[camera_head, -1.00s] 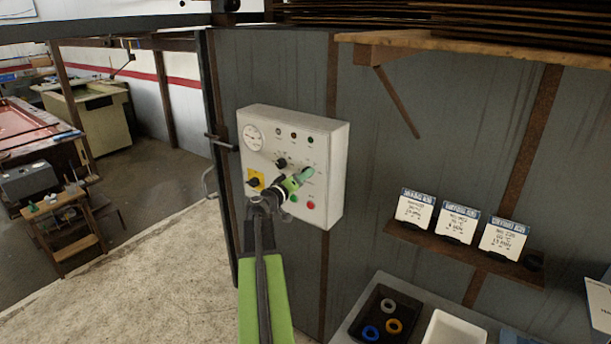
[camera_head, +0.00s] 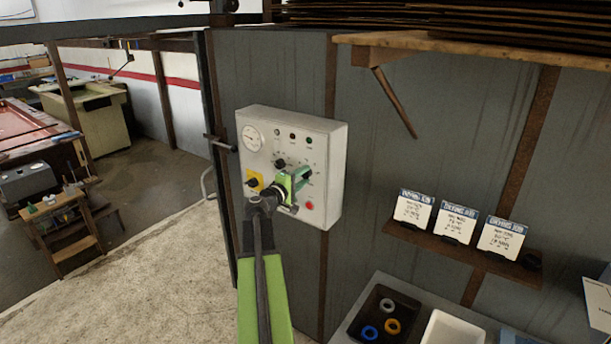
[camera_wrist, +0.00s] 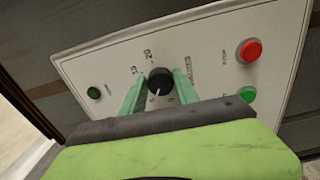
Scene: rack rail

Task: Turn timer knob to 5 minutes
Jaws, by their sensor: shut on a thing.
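The timer knob (camera_wrist: 160,82) is a black round knob with a white pointer line, on the white control panel (camera_wrist: 205,50). In the wrist view, the numbers 15 and 20 show beside it; the rest of its scale is partly hidden. The pointer line aims down toward my gripper in that view. My gripper (camera_wrist: 158,88) has its two green fingers on either side of the knob, shut on it. In the head view, my gripper (camera_head: 301,180) is at the lower right of the panel (camera_head: 325,150) and hides the knob.
A green button (camera_wrist: 248,94) is close by my fingers. A shelf with cards (camera_head: 457,222) is at right.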

